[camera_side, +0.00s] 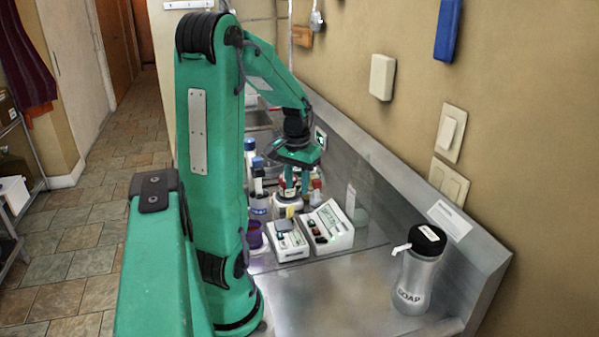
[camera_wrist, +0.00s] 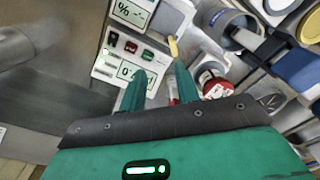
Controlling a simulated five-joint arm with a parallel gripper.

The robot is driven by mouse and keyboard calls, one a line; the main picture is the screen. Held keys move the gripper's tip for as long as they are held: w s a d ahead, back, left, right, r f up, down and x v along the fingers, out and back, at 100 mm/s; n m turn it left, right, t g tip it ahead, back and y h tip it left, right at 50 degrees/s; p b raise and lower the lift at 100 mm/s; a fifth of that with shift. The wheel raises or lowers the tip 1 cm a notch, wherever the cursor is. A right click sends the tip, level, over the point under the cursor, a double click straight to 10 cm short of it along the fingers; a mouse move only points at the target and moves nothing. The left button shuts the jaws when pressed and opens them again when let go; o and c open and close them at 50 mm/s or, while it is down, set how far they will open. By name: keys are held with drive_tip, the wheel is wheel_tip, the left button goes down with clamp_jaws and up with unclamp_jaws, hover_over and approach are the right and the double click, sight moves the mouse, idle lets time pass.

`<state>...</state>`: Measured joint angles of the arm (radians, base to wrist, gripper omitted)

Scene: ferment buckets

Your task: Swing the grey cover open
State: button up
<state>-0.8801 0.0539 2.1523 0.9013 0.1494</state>
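The grey cover (camera_wrist: 172,19) lies on a small white instrument in the wrist view, near the top centre. It looks flat and closed. A yellow tab (camera_wrist: 173,47) sticks out from its edge on the side towards my fingers. In the side view the cover (camera_side: 283,225) is a small grey square on the left white instrument (camera_side: 290,250), with the yellow tab (camera_side: 290,212) behind it. My gripper (camera_wrist: 158,68) is open and empty, with its two green fingers apart. Its right fingertip is close to the yellow tab in the wrist view; I cannot tell whether they touch. In the side view my gripper (camera_side: 297,188) hangs just behind the instruments.
A second white instrument (camera_side: 332,232) stands to the right. Bottles with red (camera_wrist: 214,86) and blue (camera_wrist: 298,68) caps crowd close to the fingers. A purple cup (camera_side: 254,236) is at the left. A soap bottle (camera_side: 415,275) stands at the front right.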

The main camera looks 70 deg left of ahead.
sight(290, 206)
drive_tip(key=shift+s+a+f+n, duration=0.15)
drive_tip(key=shift+s+a+f, duration=0.25)
drive_tip(key=shift+a, duration=0.15)
drive_tip(key=shift+s+a+f+n, duration=0.15)
drive_tip(key=shift+s+a+f, duration=0.2)
drive_tip(key=shift+a, duration=0.15)
drive_tip(key=shift+f, duration=0.1)
drive_tip(key=shift+f, duration=3.75)
drive_tip(key=shift+c, duration=0.2)
clamp_jaws()
